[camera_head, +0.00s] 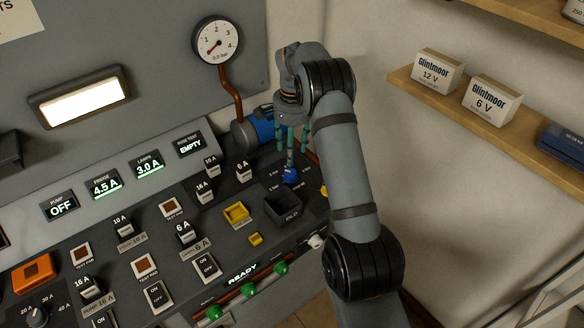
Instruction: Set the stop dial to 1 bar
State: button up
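The stop dial appears to be the small blue knob (290,175) on the right part of the sloped panel, by the small bar markings. My gripper (290,160) points down over it from above, with teal fingers. The tip of one finger reaches the knob in the picture; I cannot tell whether it touches. The fingers partly cover the knob, so its setting cannot be read. Whether the fingers are spread or closed on the knob is unclear. A round pressure gauge (217,39) hangs on the wall above, its small reading hard to make out.
A dark square holder marked HOLD (282,208) lies just below the knob. A blue pump-like cylinder (260,126) stands behind, joined to a copper pipe (232,83). Fuses and switches crowd the panel leftward. A wooden shelf (450,98) with boxes is at right.

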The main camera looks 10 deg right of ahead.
aim_at(290, 173)
jog(key=f+p, duration=0.1)
jog(key=f, duration=0.3)
jog(key=f+p, duration=0.1)
jog(key=f, duration=0.4)
jog(key=shift+w+f, duration=0.2)
jog(key=shift+f, duration=0.1)
jog(key=c, duration=0.4)
jog(key=c, duration=0.7)
jog(key=shift+c, duration=0.3)
